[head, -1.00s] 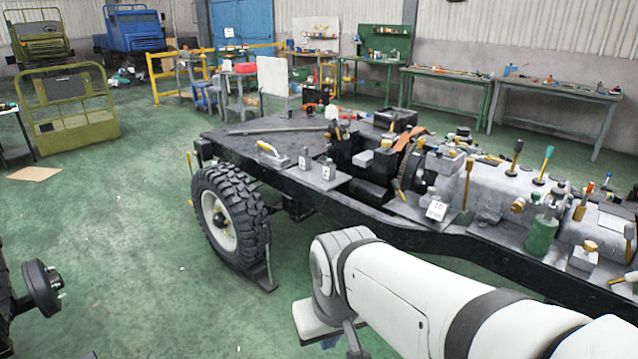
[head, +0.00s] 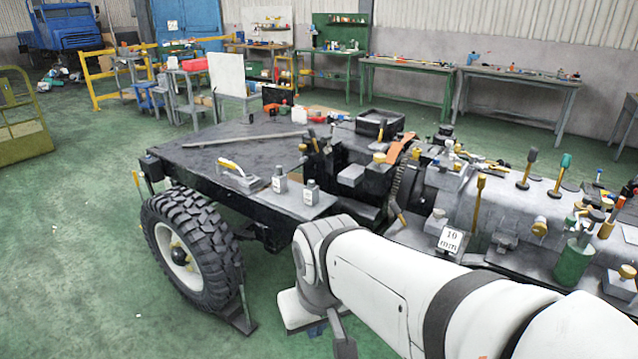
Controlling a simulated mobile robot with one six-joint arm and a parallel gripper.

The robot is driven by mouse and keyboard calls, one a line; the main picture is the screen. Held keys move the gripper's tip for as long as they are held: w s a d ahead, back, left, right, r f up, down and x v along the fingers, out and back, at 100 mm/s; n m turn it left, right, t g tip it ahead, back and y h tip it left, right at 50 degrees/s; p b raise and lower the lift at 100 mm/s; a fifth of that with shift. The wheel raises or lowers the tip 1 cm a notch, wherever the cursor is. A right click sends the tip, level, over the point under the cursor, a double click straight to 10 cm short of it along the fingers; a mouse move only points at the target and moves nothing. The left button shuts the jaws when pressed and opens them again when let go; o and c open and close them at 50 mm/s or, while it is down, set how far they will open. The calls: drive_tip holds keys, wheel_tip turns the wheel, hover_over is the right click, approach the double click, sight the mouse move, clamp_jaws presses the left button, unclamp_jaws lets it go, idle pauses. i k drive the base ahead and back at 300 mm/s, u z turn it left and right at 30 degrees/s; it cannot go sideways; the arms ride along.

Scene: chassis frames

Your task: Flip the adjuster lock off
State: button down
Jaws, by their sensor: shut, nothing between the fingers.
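A black truck chassis (head: 235,150) carries many levers and knobs, and I cannot tell which one is the adjuster lock. A dark-topped lever (head: 527,168) and a teal-topped lever (head: 561,174) stand farther right on the grey housing. My white arm reaches in from the lower right, in front of the chassis side, and hides part of it.
A large black tyre (head: 190,248) stands at the chassis's left end, with a grey foot beside it. Green floor (head: 70,270) is free at left. Workbenches (head: 412,72) line the back wall.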

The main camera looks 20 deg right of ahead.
sight(393, 205)
drive_tip(key=z, duration=0.35)
drive_tip(key=i, duration=1.2)
drive_tip(key=z, duration=0.4)
drive_tip(key=k, duration=0.95)
drive_tip(key=z, duration=0.15)
drive_tip(key=i, duration=0.95)
drive_tip(key=u, duration=0.1)
